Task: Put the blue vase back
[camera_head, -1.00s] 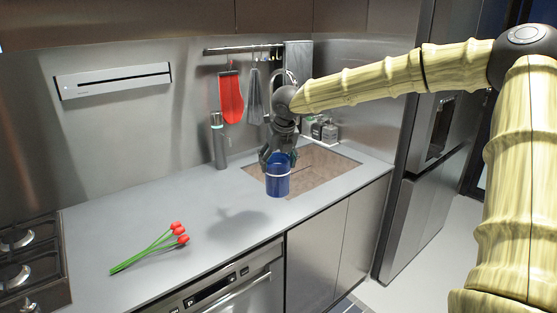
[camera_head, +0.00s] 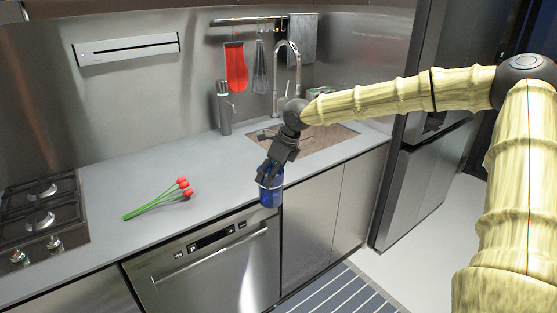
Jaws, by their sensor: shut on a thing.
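The blue vase (camera_head: 270,195) is a small dark blue cup-like vessel with a pale band near its rim. My gripper (camera_head: 270,175) is shut on it at the top, and the fingers cover part of the rim. The vase looks upright and shows at the counter's front edge, above the dishwasher's right side. I cannot tell whether it touches the counter. The red tulips (camera_head: 165,197) with green stems lie on the grey counter (camera_head: 110,190), to the left of the vase and apart from it.
A sink (camera_head: 315,142) with a tall tap (camera_head: 277,75) lies behind my gripper. A dark bottle (camera_head: 224,108) stands near the wall. The gas hob (camera_head: 40,210) is at the left. A dishwasher (camera_head: 215,270) is below the counter, and a striped runner (camera_head: 340,292) lies on the floor.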

